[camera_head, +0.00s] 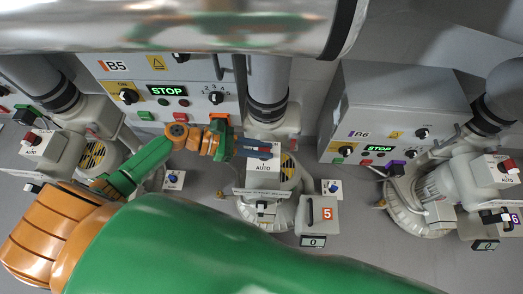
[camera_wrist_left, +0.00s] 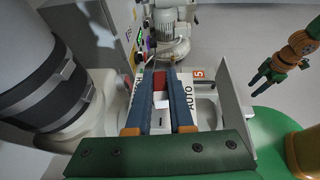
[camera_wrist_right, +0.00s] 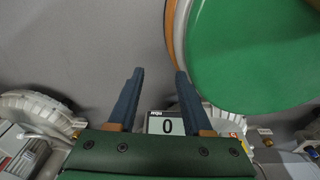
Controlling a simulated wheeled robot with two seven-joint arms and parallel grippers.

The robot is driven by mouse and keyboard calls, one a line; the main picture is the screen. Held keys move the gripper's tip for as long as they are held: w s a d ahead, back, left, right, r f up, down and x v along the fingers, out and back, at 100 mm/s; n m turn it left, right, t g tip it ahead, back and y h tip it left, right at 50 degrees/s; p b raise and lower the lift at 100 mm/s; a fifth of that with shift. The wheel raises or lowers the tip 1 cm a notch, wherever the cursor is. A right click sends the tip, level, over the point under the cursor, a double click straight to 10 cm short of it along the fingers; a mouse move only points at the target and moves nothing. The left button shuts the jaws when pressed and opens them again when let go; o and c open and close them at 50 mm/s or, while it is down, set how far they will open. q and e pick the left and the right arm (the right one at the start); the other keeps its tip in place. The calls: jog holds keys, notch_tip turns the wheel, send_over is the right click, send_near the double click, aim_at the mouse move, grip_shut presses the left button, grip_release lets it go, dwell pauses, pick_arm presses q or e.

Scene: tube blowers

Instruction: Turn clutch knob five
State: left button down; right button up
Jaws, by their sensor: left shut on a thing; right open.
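The clutch knob of machine five sits on a pale box (camera_head: 263,166) marked AUTO, below the B5 cabinet. My left gripper (camera_head: 268,151) is at the knob from the left. In the left wrist view its blue fingers are shut on the red knob (camera_wrist_left: 161,84), with the AUTO label (camera_wrist_left: 189,97) beside them and an orange 5 sign (camera_wrist_left: 198,73) beyond. The fingers hide most of the knob. My right gripper (camera_wrist_right: 159,74) is open and empty, above a display (camera_wrist_right: 166,126) reading 0. It also shows in the left wrist view (camera_wrist_left: 258,80).
The B5 cabinet (camera_head: 198,72) has knobs, buttons and a STOP screen. The B6 cabinet (camera_head: 385,100) and its machine stand to the right. Another machine (camera_head: 50,145) is at left. A large pipe (camera_head: 268,80) rises behind the knob box.

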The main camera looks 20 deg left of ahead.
pick_arm(q)
jog(key=shift+m+g, duration=0.4)
jog(key=shift+b, duration=0.3)
pick_arm(e)
jog(key=shift+w+d+f, duration=0.2)
jog(key=shift+w, duration=0.2)
jog(key=shift+w+d+f, duration=0.2)
jog(key=shift+w, duration=0.15)
jog(key=shift+s, duration=0.1)
pick_arm(q)
jog(key=c, duration=0.8)
grip_release()
jog(key=shift+d, duration=0.1)
pick_arm(e)
jog(key=shift+s, duration=0.45)
pick_arm(q)
jog(key=v, duration=0.7)
jog(key=shift+w+p, duration=0.15)
jog(key=shift+p, duration=0.25)
pick_arm(e)
jog(key=shift+w+a+r, duration=0.1)
jog(key=shift+a+r, duration=0.15)
jog(key=shift+r, duration=0.05)
